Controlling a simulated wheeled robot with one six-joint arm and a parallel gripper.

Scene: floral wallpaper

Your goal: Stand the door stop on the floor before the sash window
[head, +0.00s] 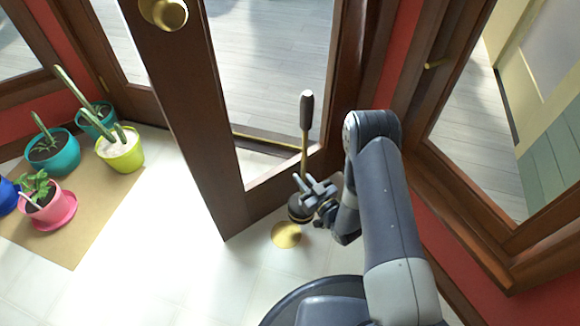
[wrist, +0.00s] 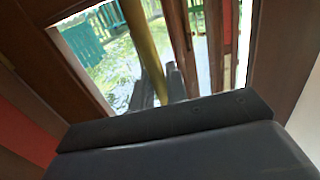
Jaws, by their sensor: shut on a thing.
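The door stop (head: 304,160) is a brass rod with a dark grip on top and a round dark base, standing close to upright in the head view. My gripper (head: 314,190) is shut on the rod low down, just above the base. In the wrist view the brass rod (wrist: 146,45) runs up between the dark fingers (wrist: 158,92). A gold disc (head: 286,236) shows on the floor just in front of the base; I cannot tell whether the base touches the floor. A brown-framed window (head: 510,235) is at the right; I cannot tell if it is the sash window.
An open wooden door (head: 190,95) with a brass knob (head: 165,12) stands just left of the door stop, its lower edge near the base. Potted plants (head: 120,150) stand on a tan mat (head: 85,240) at the left. Pale floor (head: 180,265) between is clear.

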